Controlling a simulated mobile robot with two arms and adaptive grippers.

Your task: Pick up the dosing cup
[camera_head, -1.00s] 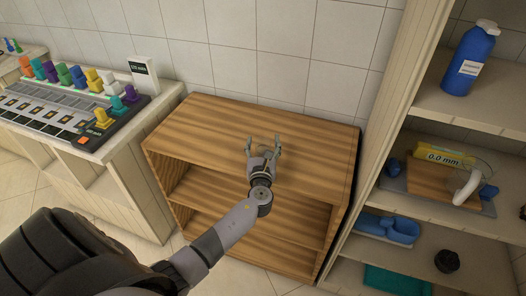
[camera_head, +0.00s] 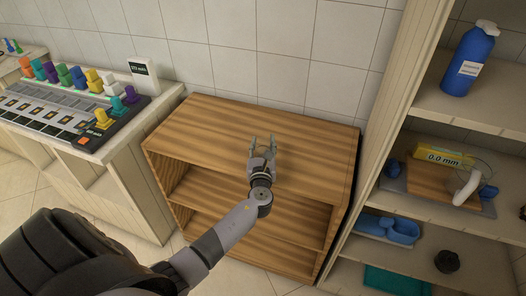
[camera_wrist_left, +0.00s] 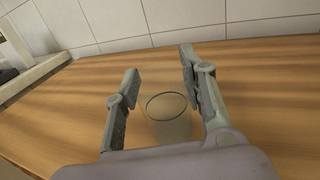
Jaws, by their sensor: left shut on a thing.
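The dosing cup (camera_wrist_left: 168,122) is a small clear cup with a dark round rim. In the left wrist view it stands upright between the two fingers of my left gripper (camera_wrist_left: 158,64). My left gripper (camera_head: 263,143) is shut on the cup at the top of the wooden shelf unit (camera_head: 310,150). I cannot tell whether the cup's base touches the wood. In the head view the cup is too faint to make out. My right gripper is not in view.
The wooden top around the gripper is clear. A tiled wall stands behind it. At the left is a counter with a rack of coloured knobs (camera_head: 75,76).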

